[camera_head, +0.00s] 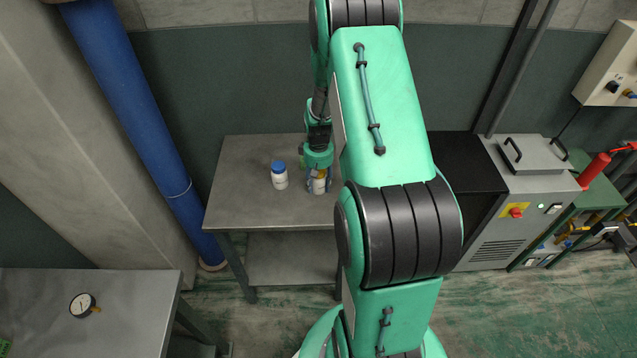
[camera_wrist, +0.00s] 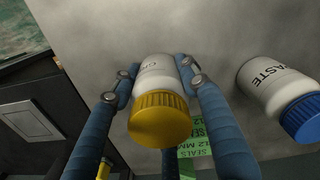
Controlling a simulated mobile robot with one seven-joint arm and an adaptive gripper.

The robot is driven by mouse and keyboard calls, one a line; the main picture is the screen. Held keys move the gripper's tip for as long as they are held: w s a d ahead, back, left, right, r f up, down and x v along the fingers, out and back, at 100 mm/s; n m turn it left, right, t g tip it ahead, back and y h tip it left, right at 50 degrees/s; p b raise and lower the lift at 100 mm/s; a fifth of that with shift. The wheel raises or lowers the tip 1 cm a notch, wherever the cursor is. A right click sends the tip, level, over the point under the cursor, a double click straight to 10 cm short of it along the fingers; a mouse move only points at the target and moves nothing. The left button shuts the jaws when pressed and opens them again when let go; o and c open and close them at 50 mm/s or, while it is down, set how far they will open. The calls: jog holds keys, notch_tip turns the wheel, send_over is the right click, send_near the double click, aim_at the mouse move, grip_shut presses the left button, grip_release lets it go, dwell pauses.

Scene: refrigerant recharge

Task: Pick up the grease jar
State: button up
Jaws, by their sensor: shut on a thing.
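In the head view the jar (camera_head: 318,186) is under my gripper (camera_head: 319,180), at the table top. I cannot tell whether its base touches the table.
A green SEALS label (camera_wrist: 195,143) shows behind the gripped jar. A gauge (camera_head: 82,304) lies on the left bench.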

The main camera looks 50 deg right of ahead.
aim_at(319, 177)
jog(key=shift+r, duration=0.5)
jog(key=r, duration=0.1)
jog(key=r+p, duration=0.1)
jog(key=shift+s+a+r, duration=0.15)
jog(key=shift+s+r, duration=0.05)
jog(key=shift+r, duration=0.15)
jog(key=s+a, duration=0.3)
jog(key=s, duration=0.1)
jog(key=s+a+p, duration=0.1)
jog(key=s+a, duration=0.2)
jog(key=s, duration=0.1)
jog(key=s+a+r, duration=0.1)
jog(key=s+a, duration=0.2)
jog(key=s, duration=0.1)
jog(key=shift+s+a+r+p, duration=0.1)
jog(key=shift+s+a+p, duration=0.05)
jog(key=shift+s+p, duration=0.15)
